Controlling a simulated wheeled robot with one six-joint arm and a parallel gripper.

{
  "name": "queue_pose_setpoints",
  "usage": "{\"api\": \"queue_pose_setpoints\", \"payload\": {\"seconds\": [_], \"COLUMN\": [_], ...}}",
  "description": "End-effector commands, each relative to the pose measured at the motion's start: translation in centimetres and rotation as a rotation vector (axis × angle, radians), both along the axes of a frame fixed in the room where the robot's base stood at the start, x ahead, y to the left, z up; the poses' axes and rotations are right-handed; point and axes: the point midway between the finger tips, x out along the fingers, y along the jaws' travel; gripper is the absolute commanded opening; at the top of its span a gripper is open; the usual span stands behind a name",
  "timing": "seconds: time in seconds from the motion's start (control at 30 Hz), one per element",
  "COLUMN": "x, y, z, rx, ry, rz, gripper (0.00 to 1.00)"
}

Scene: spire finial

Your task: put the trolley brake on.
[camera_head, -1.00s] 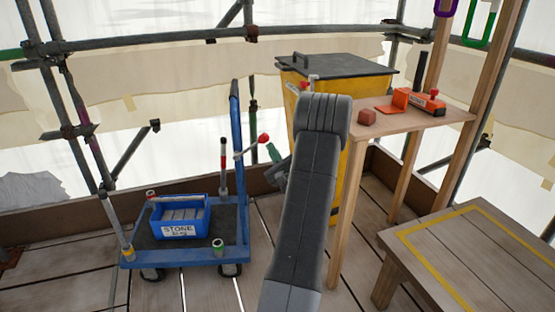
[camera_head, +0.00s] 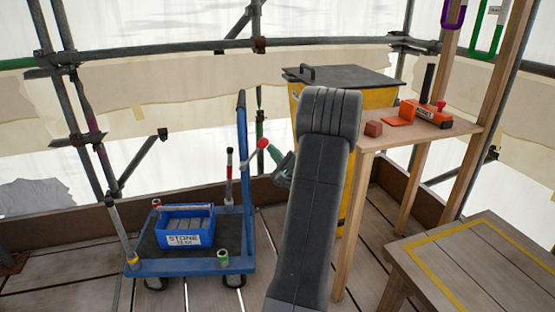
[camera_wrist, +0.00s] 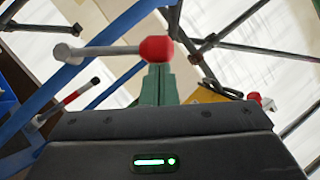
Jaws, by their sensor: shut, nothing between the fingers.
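The blue trolley (camera_head: 193,266) stands on the planks at the left. A grey lever with a red knob (camera_head: 262,144) slants up to the right beside its blue push handle (camera_head: 242,125); I take it for the brake lever. In the wrist view the lever lies roughly level, with its red knob (camera_wrist: 157,49) right at my fingertips. My gripper (camera_head: 274,153) has green fingers that are shut and empty. They also show in the wrist view (camera_wrist: 157,72), just under the knob. I cannot tell whether they touch it. My arm hides part of the gripper.
A blue box marked STONE (camera_head: 185,231) sits on the trolley. A yellow bin (camera_head: 377,98) with a dark lid stands behind my arm. A wooden shelf (camera_head: 440,133) bears an orange tool (camera_head: 425,113) and a red block (camera_head: 373,129). A low wooden table (camera_head: 480,262) is at the right.

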Motion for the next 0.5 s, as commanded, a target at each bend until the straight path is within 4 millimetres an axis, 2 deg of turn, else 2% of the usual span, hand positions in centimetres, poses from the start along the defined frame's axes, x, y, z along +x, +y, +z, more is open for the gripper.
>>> {"api": "queue_pose_setpoints", "payload": {"seconds": [0.2, 0.5], "x": [-0.2, -0.3], "y": [1.7, 4.3], "z": [2.2, 4.1], "rx": [-0.207, -0.463], "ry": [-0.021, -0.039], "rz": [0.001, 0.001], "gripper": [0.00, 0.00]}}
